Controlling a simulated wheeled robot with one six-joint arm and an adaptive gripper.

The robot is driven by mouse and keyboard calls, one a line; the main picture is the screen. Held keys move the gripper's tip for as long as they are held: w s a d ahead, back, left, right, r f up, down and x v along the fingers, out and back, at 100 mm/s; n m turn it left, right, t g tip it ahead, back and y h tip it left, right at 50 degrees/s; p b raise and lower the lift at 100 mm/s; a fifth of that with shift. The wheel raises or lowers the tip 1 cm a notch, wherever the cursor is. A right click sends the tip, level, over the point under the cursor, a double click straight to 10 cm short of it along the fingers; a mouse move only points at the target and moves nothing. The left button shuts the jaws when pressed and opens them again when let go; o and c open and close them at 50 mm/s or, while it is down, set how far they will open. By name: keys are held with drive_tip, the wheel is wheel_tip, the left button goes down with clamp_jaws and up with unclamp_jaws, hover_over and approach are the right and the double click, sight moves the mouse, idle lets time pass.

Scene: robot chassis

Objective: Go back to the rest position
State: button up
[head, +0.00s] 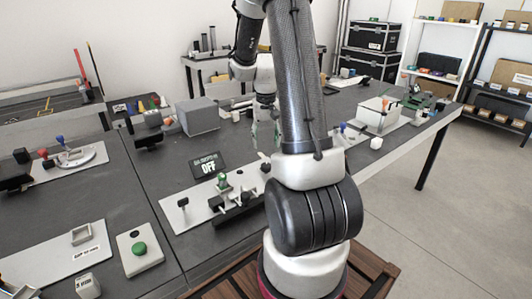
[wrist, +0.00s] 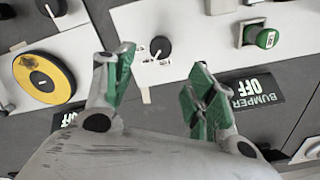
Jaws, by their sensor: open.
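My gripper (wrist: 160,88) is open and empty in the wrist view, its two green-padded fingers spread apart. It hangs over a grey table and a light panel (wrist: 190,62) with a black knob (wrist: 160,47) and a green knob (wrist: 265,38). The fingers look clear of the knobs, but their height above the panel is hard to judge. In the head view my arm rises in the middle and bends down behind itself. The gripper (head: 264,135) shows there only partly, past the arm link.
A grey box (head: 198,116) sits farther back. A green button box (head: 139,249) is at the front left. A yellow disc (wrist: 43,78) shows in the wrist view. Floor at right (head: 470,200) is clear.

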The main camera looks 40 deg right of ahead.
drive_tip(key=shift+r, duration=0.8)
drive_tip(key=s+a+r+n+t, duration=0.4)
drive_tip(key=s+a+r+n, duration=0.2)
drive_tip(key=s+a+r, duration=1)
drive_tip(key=s+r, duration=0.1)
drive_tip(key=s, duration=0.2)
drive_tip(key=shift+a+n, duration=0.3)
drive_tip(key=shift+a, duration=0.05)
drive_tip(key=shift+r, duration=0.1)
idle(0.8)
